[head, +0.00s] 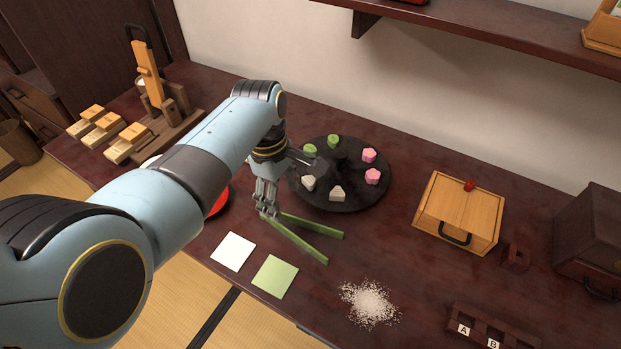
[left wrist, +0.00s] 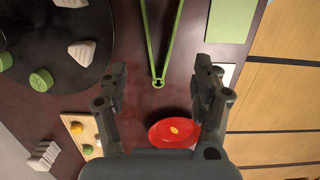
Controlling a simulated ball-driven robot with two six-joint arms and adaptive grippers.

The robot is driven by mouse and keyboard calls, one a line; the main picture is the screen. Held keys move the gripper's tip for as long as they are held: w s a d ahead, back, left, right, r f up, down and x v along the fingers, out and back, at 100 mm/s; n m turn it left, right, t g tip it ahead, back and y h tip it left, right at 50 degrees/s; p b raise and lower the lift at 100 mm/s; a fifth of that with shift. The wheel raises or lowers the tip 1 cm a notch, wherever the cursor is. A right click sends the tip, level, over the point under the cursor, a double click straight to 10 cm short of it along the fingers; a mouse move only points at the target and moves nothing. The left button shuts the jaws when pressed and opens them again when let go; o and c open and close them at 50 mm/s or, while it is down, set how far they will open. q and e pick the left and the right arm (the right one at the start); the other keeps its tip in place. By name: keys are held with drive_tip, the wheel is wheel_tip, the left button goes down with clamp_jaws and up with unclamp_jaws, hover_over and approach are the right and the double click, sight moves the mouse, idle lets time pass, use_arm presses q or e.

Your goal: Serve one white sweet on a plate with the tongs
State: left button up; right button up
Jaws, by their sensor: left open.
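Green tongs (head: 318,252) lie spread in a V on the dark table; their joined end is by my left gripper (head: 266,208). In the left wrist view the tongs (left wrist: 168,50) point in between the open fingers of my left gripper (left wrist: 160,72), with gaps on both sides. White sweets (head: 337,193) sit at the near edge of the black round stand (head: 352,203), beside green and pink ones. A red plate (head: 219,203) is mostly hidden behind my arm; the left wrist view shows the red plate (left wrist: 160,136) with a small yellow mark. My right gripper is out of view.
A white square (head: 233,251) and a green square (head: 275,276) lie near the front edge. White grains (head: 369,303) are spilled right of them. A wooden box (head: 459,205) stands right of the stand. Wooden blocks (head: 127,142) stand at the back left.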

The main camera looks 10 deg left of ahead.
sight(290, 229)
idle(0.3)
use_arm(q)
drive_tip(key=f+b, duration=0.2)
drive_tip(key=f, duration=0.1)
drive_tip(key=f+b, duration=0.6)
drive_tip(key=shift+s+d, duration=0.1)
drive_tip(key=shift+d, duration=0.3)
drive_tip(key=c, duration=0.7)
drive_tip(key=shift+r, duration=0.15)
wheel_tip(290, 229, up, 12)
drive_tip(key=p, duration=1.2)
drive_tip(key=shift+p, duration=0.3)
